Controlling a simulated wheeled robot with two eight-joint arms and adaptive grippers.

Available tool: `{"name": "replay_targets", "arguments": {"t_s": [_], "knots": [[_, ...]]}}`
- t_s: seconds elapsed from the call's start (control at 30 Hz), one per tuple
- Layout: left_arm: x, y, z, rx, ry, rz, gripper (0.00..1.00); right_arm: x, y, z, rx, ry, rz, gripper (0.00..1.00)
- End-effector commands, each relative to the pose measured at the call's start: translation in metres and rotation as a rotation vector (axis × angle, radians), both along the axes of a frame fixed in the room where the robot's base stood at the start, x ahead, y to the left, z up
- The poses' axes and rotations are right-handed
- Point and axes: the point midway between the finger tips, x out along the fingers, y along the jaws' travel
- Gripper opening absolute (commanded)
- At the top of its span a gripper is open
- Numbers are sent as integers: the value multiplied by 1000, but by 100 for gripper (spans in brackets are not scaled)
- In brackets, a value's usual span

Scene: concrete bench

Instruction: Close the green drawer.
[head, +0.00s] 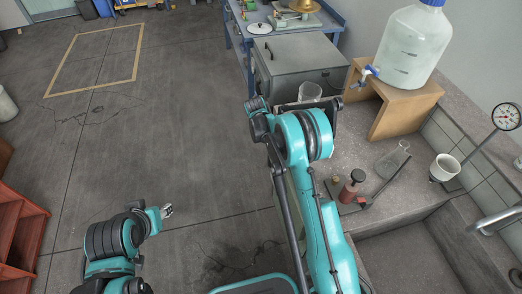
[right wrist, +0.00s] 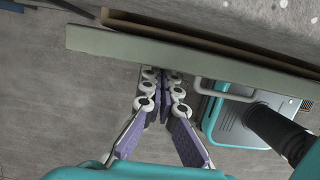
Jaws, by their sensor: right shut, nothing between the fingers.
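The green drawer (right wrist: 185,53) shows in the right wrist view as a long pale green front panel across the top, with a grey bar handle (right wrist: 226,91) on its right part. A narrow brown-edged gap shows between the panel and the grey speckled bench top, so the drawer stands a little open. My right gripper (right wrist: 164,72) is shut and empty, its tips at the panel's lower edge, left of the handle; I cannot tell whether they touch. In the head view my right arm hides it and most of the drawer. My left gripper (head: 168,211) is over the floor at lower left, too small to judge.
A sink (head: 425,255) is at lower right. Open floor lies left.

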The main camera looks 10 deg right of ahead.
Motion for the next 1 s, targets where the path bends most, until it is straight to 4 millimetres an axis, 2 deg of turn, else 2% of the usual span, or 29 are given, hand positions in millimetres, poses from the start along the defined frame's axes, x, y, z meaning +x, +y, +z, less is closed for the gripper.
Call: {"name": "replay_targets", "arguments": {"t_s": [0.17,0.57,0.67,0.87,1.0], "knots": [[0,0,0,0,0,0,40,0,-8,0,-1,0,0,0],[0,0,0,0,0,0,40,0,-8,0,0,-1,0,0],[0,0,-1,0,0,0,40,0,-3,0,0,-1,0,0],[0,0,-7,0,0,0,40,-2,25,-2,0,0,-2,0],[0,0,12,0,0,0,40,-3,33,37,0,-1,-4,0]]}}
